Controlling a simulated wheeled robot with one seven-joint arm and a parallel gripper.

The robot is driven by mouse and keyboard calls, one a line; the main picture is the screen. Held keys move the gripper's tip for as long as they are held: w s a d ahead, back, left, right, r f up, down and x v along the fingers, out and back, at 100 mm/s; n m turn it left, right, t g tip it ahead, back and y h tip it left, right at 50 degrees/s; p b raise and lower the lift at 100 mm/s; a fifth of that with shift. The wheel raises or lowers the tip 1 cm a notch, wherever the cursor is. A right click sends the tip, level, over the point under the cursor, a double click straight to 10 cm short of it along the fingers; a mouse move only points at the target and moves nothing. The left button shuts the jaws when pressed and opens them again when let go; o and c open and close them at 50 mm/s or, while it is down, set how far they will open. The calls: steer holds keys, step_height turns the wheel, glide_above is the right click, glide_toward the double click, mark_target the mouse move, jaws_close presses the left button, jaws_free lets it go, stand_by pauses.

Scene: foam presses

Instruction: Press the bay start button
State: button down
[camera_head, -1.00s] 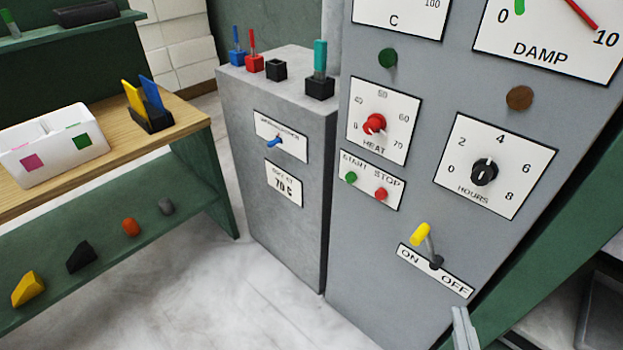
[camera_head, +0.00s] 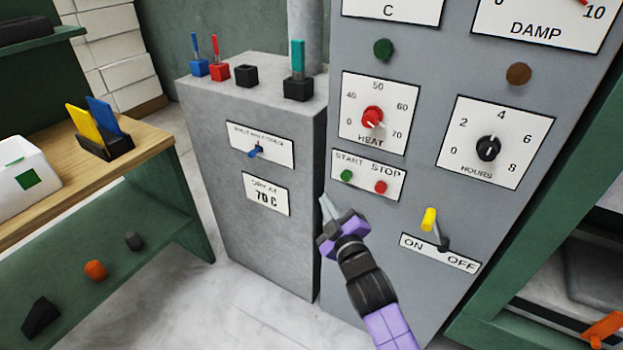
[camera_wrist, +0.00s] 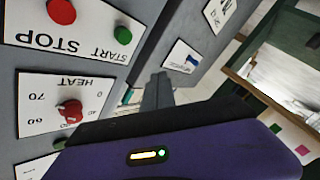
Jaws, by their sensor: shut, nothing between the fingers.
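The green start button (camera_head: 346,175) sits on the white START STOP plate (camera_head: 366,186) on the grey panel, left of the red stop button (camera_head: 380,187). In the wrist view the start button (camera_wrist: 123,35) shows at the upper left, with the red stop button (camera_wrist: 61,11) to its left. My gripper (camera_head: 326,205) is shut and empty. In the head view it appears just below and left of the START STOP plate, apart from the start button. The gripper's fingers (camera_wrist: 157,92) also show in the wrist view, below and right of the start button.
Above the plate is the red heat knob (camera_head: 372,117); the hours knob (camera_head: 488,148) is to the right. A yellow-tipped lever (camera_head: 429,220) stands out from the panel below right. A grey cabinet (camera_head: 270,240) stands left, beside a wooden-topped bench (camera_head: 140,139).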

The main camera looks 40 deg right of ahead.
mark_target(346, 176)
steer(key=shift+w+a+f+n, duration=0.1)
steer(key=shift+a+f+n, duration=0.1)
steer(key=shift+f, duration=0.15)
steer(key=shift+a+f+n, duration=0.1)
steer(key=shift+f+n, duration=0.1)
steer(key=shift+f, duration=0.15)
steer(key=shift+d+r, duration=0.1)
steer(key=shift+d, duration=0.05)
steer(key=w+d+p, duration=0.1)
steer(key=w+d, duration=0.2)
steer(key=d, duration=0.5)
steer(key=shift+p, duration=0.35)
